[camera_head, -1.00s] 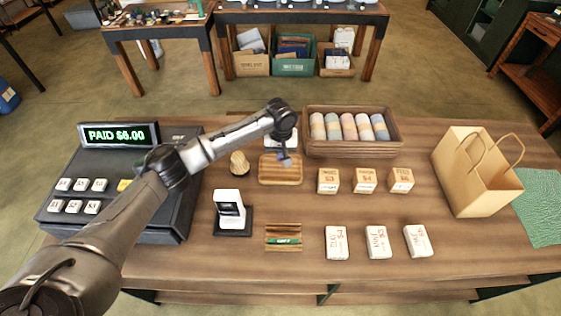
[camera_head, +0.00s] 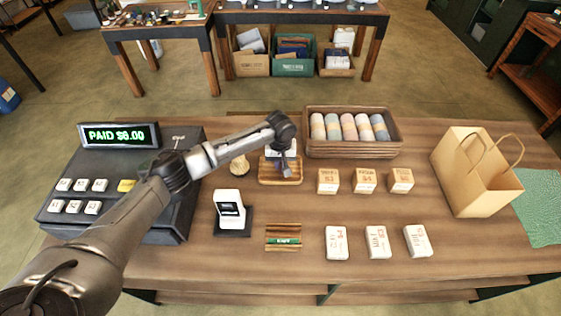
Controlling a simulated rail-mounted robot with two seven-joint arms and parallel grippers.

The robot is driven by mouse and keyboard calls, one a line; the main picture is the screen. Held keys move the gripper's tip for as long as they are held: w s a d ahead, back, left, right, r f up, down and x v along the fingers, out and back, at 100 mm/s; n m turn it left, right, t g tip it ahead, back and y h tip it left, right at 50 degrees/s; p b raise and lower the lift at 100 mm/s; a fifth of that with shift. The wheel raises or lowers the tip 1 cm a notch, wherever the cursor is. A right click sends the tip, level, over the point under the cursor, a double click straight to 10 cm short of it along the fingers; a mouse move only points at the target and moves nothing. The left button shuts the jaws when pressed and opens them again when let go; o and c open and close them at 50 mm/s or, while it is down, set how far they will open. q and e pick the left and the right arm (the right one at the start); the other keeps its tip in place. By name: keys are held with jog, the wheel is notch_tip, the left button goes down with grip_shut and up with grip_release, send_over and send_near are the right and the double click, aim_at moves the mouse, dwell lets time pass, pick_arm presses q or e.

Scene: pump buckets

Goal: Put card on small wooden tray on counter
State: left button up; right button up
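The small wooden tray (camera_head: 268,180) lies on the counter (camera_head: 300,205), left of the middle. My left gripper (camera_head: 285,172) points down over the right part of this tray and hides some of it. The fingers are small and dark here, and I cannot tell whether they are open or shut or how far above the tray they are. I cannot clearly make out the card; a small bluish-grey patch shows by the fingertips. My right gripper is not in view.
Near the tray are a round wooden piece (camera_head: 239,165), a card reader (camera_head: 229,210), a basket of rolls (camera_head: 353,150), small boxes (camera_head: 365,181) and white packs (camera_head: 378,243). A paper bag (camera_head: 470,180) stands right.

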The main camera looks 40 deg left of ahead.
pick_arm(q)
jog(key=shift+o, duration=1.3)
jog(key=shift+r, duration=0.4)
notch_tip(320, 180, up, 12)
jog(key=shift+f, duration=0.2)
